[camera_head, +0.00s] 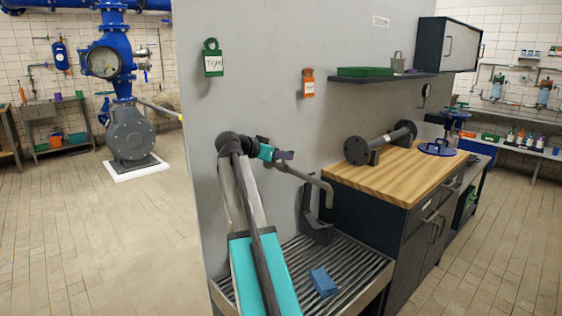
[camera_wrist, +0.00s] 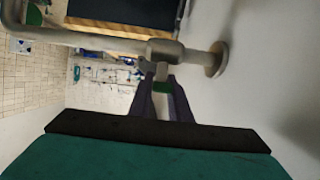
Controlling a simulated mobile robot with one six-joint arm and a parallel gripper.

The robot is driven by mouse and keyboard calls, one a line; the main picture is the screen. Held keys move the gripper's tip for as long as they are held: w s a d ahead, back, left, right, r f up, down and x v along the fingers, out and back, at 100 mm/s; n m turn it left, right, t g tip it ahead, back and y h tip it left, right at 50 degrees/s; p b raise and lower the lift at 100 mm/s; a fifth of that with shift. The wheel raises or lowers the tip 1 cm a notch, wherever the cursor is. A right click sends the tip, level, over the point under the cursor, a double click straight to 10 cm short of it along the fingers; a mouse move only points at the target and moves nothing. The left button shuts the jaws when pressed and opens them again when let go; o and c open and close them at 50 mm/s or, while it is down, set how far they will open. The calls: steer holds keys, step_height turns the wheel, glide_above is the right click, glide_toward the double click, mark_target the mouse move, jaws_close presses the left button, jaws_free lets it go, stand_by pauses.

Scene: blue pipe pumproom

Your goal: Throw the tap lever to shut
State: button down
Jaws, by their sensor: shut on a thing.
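The tap is a grey pipe on the grey wall panel, with its spout (camera_head: 312,182) reaching out and bending down over a slatted drain bench. In the wrist view the tap body (camera_wrist: 165,48) joins a round wall flange (camera_wrist: 217,58), and the spout runs off to the left. The tap lever (camera_wrist: 163,88), with a green part, sticks out from the body between my dark fingers. My gripper (camera_head: 285,155) is at the tap, and in the wrist view my gripper (camera_wrist: 164,103) is shut on the lever. The lever is mostly hidden in the head view.
The slatted drain bench (camera_head: 352,262) holds a blue cloth (camera_head: 323,281) and a dark bracket-like piece (camera_head: 317,226). To the right is a wooden-topped workbench (camera_head: 385,178) with a flanged pipe (camera_head: 378,144).

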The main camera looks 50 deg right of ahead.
steer(key=shift+m+g, duration=0.5)
steer(key=shift+g, duration=0.1)
steer(key=c, duration=1.6)
jaws_free()
steer(key=shift+c, duration=0.2)
steer(key=shift+a, duration=0.1)
steer(key=v, duration=1.3)
steer(key=shift+a, duration=0.25)
steer(key=shift+r, duration=0.1)
